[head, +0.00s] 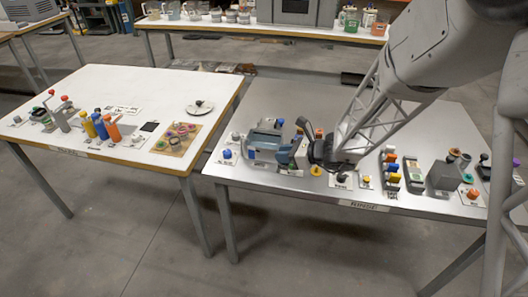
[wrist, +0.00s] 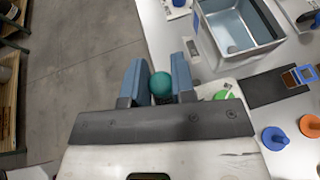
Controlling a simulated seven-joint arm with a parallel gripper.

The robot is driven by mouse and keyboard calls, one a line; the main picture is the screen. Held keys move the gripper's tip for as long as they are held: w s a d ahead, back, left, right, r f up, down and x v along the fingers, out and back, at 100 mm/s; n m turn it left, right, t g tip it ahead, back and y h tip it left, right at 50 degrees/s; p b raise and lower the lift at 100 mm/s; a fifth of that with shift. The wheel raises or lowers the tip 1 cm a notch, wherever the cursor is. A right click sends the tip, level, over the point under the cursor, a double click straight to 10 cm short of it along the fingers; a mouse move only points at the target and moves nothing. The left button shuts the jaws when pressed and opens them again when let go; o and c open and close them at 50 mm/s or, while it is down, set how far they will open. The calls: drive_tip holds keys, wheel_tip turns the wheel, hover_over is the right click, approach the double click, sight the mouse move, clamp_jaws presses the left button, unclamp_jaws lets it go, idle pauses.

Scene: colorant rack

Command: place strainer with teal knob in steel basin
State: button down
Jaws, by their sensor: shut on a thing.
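My gripper (wrist: 159,78) has its two blue fingers shut on the round teal knob (wrist: 161,87) in the wrist view. The strainer body below the knob is hidden. The steel basin (wrist: 212,42) is an open rectangular tub, to the right of and beyond the fingers in the wrist view, apart from them. In the head view my gripper (head: 300,150) is at the left part of the steel table, just right of the basin (head: 266,137). The knob cannot be made out there.
The steel table (head: 290,100) holds several knobbed pieces, with a row to the right. In the wrist view a green knob (wrist: 222,95), a dark mat (wrist: 268,90), a blue disc (wrist: 275,138) and an orange disc (wrist: 311,126) lie right of the gripper. A white table (head: 150,85) stands left, across a gap.

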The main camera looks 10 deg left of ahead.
hover_over(273, 137)
drive_tip(key=s, duration=0.5)
drive_tip(key=shift+d+f, duration=0.4)
drive_tip(key=shift+f, duration=0.35)
drive_tip(key=shift+f, duration=1.75)
drive_tip(key=shift+f, duration=0.6)
drive_tip(key=c, duration=0.9)
unclamp_jaws()
drive_tip(key=shift+c, duration=0.2)
drive_tip(key=shift+r, duration=0.15)
